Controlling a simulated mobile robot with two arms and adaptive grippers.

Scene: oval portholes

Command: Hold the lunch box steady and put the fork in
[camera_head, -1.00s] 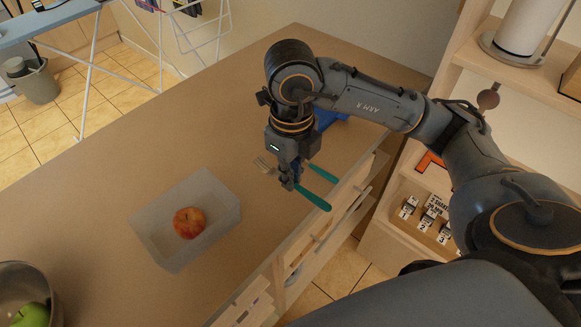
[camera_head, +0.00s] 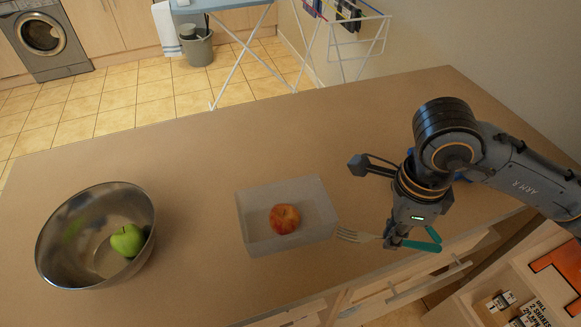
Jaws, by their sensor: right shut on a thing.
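The lunch box (camera_head: 257,243) is a pale, translucent open box on the counter in the middle of the head view. A red apple (camera_head: 284,218) lies inside it. My right gripper (camera_head: 394,240) is shut on the fork (camera_head: 420,244), which has a green handle and metal tines. The fork is held roughly level, to the right of the box, with its tines pointing left toward the box's right wall. The tines look close to that wall; I cannot tell whether they touch it. My left gripper is not in view.
A metal bowl (camera_head: 60,262) with a green apple (camera_head: 127,240) stands on the counter (camera_head: 200,165) at the left. The counter behind the box is clear. A blue item, partly hidden, lies behind my right arm. Drawers and a shelf are at the lower right.

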